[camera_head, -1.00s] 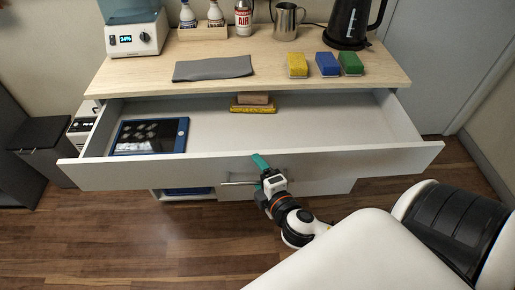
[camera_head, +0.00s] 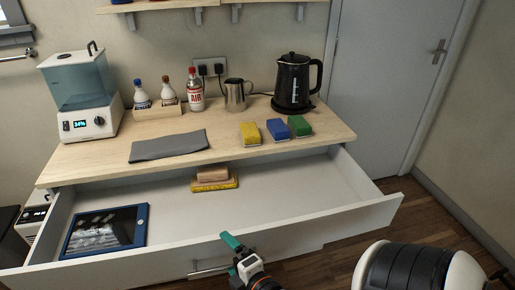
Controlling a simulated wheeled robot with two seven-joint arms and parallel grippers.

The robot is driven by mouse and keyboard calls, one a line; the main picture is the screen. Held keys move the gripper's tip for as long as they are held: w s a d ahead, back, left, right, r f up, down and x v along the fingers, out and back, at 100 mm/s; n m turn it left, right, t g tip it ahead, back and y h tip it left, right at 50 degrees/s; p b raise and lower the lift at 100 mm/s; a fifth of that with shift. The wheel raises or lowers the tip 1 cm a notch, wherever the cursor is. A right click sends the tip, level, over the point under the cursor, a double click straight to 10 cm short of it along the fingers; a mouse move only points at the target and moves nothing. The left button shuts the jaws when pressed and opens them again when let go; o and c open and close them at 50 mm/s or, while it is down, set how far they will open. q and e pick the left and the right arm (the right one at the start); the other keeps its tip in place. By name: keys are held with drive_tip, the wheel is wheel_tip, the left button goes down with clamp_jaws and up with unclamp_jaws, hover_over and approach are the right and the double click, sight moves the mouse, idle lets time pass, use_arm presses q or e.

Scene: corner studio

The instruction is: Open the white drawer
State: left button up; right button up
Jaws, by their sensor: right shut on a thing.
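The white drawer (camera_head: 270,208) is pulled well out from under the wooden counter, and its inside shows. My right gripper (camera_head: 236,252) is at the drawer's front panel near the bottom of the view, shut on the metal bar handle (camera_head: 208,270). One teal finger shows above the handle; the other finger is mostly hidden. In the drawer lie a blue-framed tablet-like thing (camera_head: 106,231) at the left and a yellow block with a brownish block (camera_head: 213,177) on it at the back. My left gripper is out of view.
A door (camera_head: 385,90) is at the right. Wooden floor shows at the right.

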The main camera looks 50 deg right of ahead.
drive_tip(key=shift+s+d+r, duration=0.1)
drive_tip(key=shift+s+r, duration=0.35)
drive_tip(key=shift+r, duration=0.25)
drive_tip(key=v, duration=0.2)
drive_tip(key=shift+s+f+b, duration=0.1)
drive_tip(key=shift+s+b, duration=0.2)
drive_tip(key=shift+s, duration=0.05)
drive_tip(key=c, duration=1.1)
drive_tip(key=shift+f+b+v, duration=0.2)
drive_tip(key=shift+b+v, duration=0.15)
drive_tip(key=shift+v, duration=0.9)
drive_tip(key=shift+f+b+v, duration=0.15)
drive_tip(key=shift+b+v, duration=0.25)
drive_tip(key=shift+v, duration=0.85)
drive_tip(key=shift+f+b+v, duration=0.2)
drive_tip(key=shift+b+v, duration=0.15)
drive_tip(key=shift+v, duration=0.85)
drive_tip(key=shift+s, duration=0.15)
